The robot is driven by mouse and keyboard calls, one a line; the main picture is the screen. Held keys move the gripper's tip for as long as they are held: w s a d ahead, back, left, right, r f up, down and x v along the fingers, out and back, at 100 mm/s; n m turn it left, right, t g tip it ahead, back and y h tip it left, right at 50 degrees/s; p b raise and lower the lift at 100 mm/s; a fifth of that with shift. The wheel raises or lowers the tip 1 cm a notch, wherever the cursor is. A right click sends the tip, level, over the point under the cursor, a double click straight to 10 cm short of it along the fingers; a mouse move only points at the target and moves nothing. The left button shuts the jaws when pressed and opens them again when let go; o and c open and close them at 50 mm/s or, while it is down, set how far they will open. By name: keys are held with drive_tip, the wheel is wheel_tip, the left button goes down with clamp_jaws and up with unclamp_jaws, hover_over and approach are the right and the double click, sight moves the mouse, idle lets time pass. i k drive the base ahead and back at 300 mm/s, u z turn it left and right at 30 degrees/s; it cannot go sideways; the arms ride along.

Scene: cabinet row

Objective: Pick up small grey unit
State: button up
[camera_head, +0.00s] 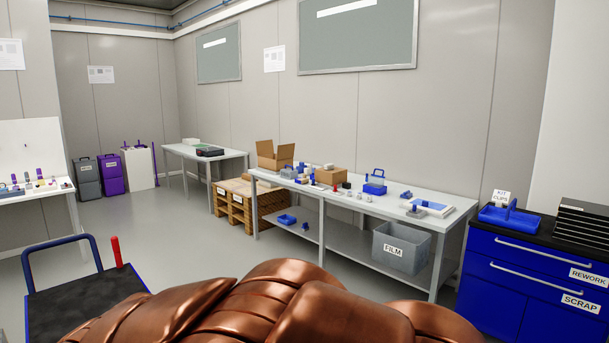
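Several small items (358,196) stand on the long workbench (395,208) in the middle of the camera_head view, some of them white or pale grey. A blue piece with a greyish upright part (416,210) lies toward the bench's right end. Another table at the left edge (30,194) also bears small items, some grey. All are too small and far to tell which is the small grey unit. My copper-coloured arm fills the bottom of the view. My gripper is not in view.
A dark cart (85,300) with a blue handle stands at lower left. A blue cabinet (510,294), labelled REWORK and SCRAP, stands at right. A grey FILM bin (401,250) sits under the workbench. Grey floor (190,240) is open between the left table and the workbench.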

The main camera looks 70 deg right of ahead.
sight(289, 173)
drive_tip(key=z, duration=2.15)
drive_tip(key=i, duration=2.7)
drive_tip(key=u, duration=0.15)
drive_tip(key=i, duration=3.95)
drive_tip(key=u, duration=0.15)
